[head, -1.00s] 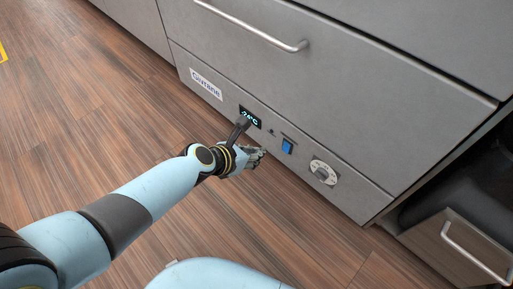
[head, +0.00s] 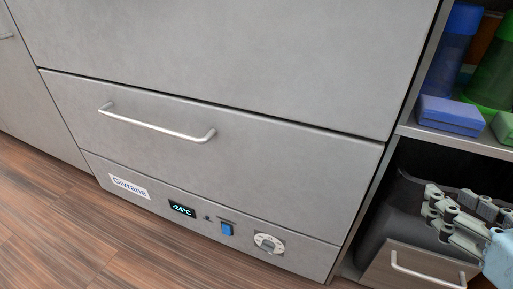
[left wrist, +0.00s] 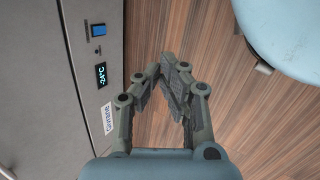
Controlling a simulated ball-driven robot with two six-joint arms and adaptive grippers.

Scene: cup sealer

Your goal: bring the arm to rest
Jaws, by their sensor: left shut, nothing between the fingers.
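My left gripper (left wrist: 170,62) shows in the left wrist view. Its fingertips are together with nothing between them, above the wood floor beside the grey appliance. It is apart from the appliance's panel. My left arm is out of the head view. My right gripper (head: 448,215) is at the right edge of the head view, in front of the lower shelf opening. Its fingers overlap in the picture, so whether they are apart is unclear, and I see no object in it.
The grey appliance (head: 255,110) has a handle (head: 157,122), a -24°C display (head: 182,209), a blue switch (head: 226,228) and a dial (head: 268,243). Blue (head: 450,114) and green (head: 488,75) containers stand on a shelf at right. Below is a small handled drawer (head: 425,262). Wood floor (head: 40,220) is clear.

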